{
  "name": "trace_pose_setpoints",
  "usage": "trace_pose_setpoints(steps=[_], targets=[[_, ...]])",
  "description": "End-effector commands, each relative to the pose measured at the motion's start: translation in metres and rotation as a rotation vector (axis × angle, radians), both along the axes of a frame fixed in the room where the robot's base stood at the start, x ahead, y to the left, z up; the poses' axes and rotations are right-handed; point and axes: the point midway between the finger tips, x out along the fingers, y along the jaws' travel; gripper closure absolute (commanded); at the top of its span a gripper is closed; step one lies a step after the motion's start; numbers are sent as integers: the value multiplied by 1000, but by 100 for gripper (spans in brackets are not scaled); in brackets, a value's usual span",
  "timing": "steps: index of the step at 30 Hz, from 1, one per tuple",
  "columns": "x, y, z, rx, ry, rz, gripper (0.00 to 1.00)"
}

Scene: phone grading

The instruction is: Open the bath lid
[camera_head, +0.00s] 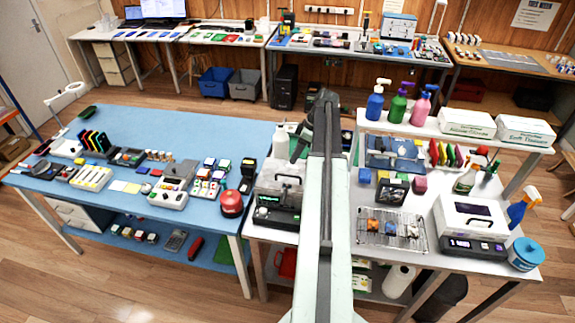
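A white box-shaped bath (472,214) with a dark handle on its flat lid stands on the right-hand white table. A dark control panel with a small lit display (470,246) runs along its front. The lid looks shut. My arm reaches away up the middle of the picture, left of the bath and apart from it. My gripper (322,112) seems to be at the dark far end of the arm. Its fingers cannot be made out clearly, so I cannot tell whether it is open or shut.
A wire rack (388,228) with small parts lies left of the bath. A blue tub (525,254) and a blue spray bottle (518,208) stand close on its right. Another handled device (278,205) with a green display stands left of my arm. Pump bottles (398,103) stand behind.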

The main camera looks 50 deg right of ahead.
Motion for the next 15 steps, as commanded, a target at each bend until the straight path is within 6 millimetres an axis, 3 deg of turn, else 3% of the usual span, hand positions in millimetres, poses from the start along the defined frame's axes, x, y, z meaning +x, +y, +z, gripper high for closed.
trace_pose_setpoints(steps=[7, 15], targets=[[3, 6, -18, 0, 2, 1, 68], [14, 24, -63, 0, 2, 2, 68]])
